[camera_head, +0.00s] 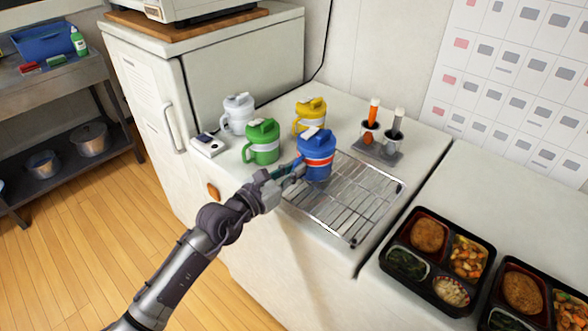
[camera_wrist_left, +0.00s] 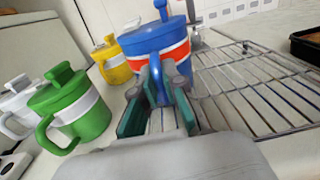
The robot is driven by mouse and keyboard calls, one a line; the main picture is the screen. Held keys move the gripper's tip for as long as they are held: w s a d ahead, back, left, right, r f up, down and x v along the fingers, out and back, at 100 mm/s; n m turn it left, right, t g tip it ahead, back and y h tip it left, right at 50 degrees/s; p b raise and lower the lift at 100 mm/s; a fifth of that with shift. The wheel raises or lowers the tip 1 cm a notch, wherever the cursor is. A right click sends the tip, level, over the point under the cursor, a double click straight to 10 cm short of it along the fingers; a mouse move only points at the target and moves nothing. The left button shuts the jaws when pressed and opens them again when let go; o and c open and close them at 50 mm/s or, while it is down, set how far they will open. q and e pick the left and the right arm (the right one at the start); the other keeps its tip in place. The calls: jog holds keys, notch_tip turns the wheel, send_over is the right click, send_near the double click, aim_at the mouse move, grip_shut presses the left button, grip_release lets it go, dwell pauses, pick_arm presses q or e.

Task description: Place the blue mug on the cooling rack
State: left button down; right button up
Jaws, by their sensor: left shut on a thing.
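The blue mug (camera_head: 317,152) has a blue lid and a red and white band. In the head view it is at the left end of the wire cooling rack (camera_head: 358,200), upright. My left gripper (camera_head: 292,172) is shut on the mug's handle. In the left wrist view the blue mug (camera_wrist_left: 157,42) stands beyond the gripper fingers (camera_wrist_left: 158,92), and the cooling rack (camera_wrist_left: 250,85) spreads to its right. I cannot tell whether the mug's base touches the rack. My right gripper is not in view.
A green mug (camera_head: 262,142), a white mug (camera_head: 238,113) and a yellow mug (camera_head: 310,116) stand left of and behind the blue mug. A holder (camera_head: 378,148) with two utensils is behind the rack. Bento trays (camera_head: 437,262) lie at right. The rack's right part is clear.

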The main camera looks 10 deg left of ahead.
pick_arm(q)
jog(key=shift+r, duration=0.15)
jog(key=c, duration=1.7)
grip_release()
jog(key=shift+f, duration=0.25)
jog(key=o, duration=0.5)
jog(key=shift+s, duration=0.1)
jog(key=shift+c, duration=0.2)
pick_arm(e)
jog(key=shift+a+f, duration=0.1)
pick_arm(q)
jog(key=shift+r, duration=0.1)
jog(key=shift+r, duration=0.2)
jog(key=b+v, duration=0.1)
jog(key=v, duration=1.1)
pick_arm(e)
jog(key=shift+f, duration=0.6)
pick_arm(q)
jog(key=shift+f, duration=0.2)
